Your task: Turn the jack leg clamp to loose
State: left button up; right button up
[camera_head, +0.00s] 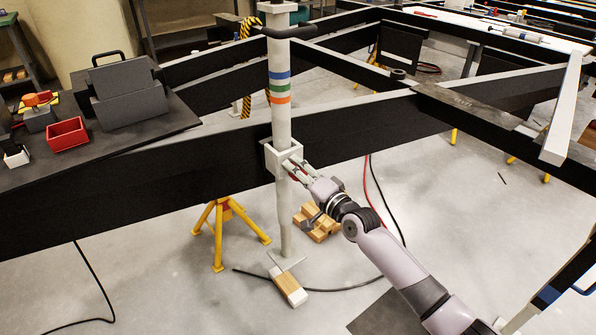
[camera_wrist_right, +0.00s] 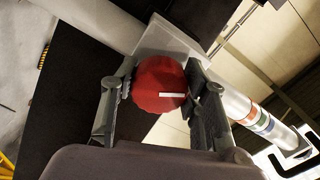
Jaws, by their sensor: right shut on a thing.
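The jack leg (camera_head: 281,125) stands upright in front of the black chassis beam, with blue, green and orange bands on its upper part. A pale clamp block (camera_head: 283,158) sits around the leg at beam height. In the right wrist view, the clamp's round red knob (camera_wrist_right: 160,84) carries a white line that lies nearly level in the picture. My right gripper (camera_head: 296,168) reaches the clamp from the lower right. In the right wrist view its two fingers (camera_wrist_right: 161,92) are shut on the red knob, one on each side. My left gripper is not in view.
The black chassis beam (camera_head: 130,185) runs behind the leg. A black handle (camera_head: 285,32) tops the leg. A yellow stand (camera_head: 222,232) and wooden blocks (camera_head: 316,222) stand below. A red bin (camera_head: 67,134) sits on the left table. Cables cross the open floor.

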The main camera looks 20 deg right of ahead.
jog(key=n+p, duration=0.1)
jog(key=n, duration=0.3)
jog(key=shift+n, duration=0.3)
jog(key=n+p, duration=0.2)
jog(key=n, duration=0.3)
jog(key=shift+f+n, duration=0.15)
jog(key=shift+n, duration=0.15)
pick_arm(q)
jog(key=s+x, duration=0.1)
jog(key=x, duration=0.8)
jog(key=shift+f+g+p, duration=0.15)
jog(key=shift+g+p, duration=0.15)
jog(key=shift+p, duration=0.1)
pick_arm(e)
jog(key=shift+d+n, duration=0.1)
jog(key=shift+n, duration=0.6)
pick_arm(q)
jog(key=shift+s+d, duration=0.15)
pick_arm(e)
jog(key=shift+f, duration=0.1)
jog(key=o, duration=1.1)
jog(key=shift+o, duration=0.2)
jog(key=v, duration=1.2)
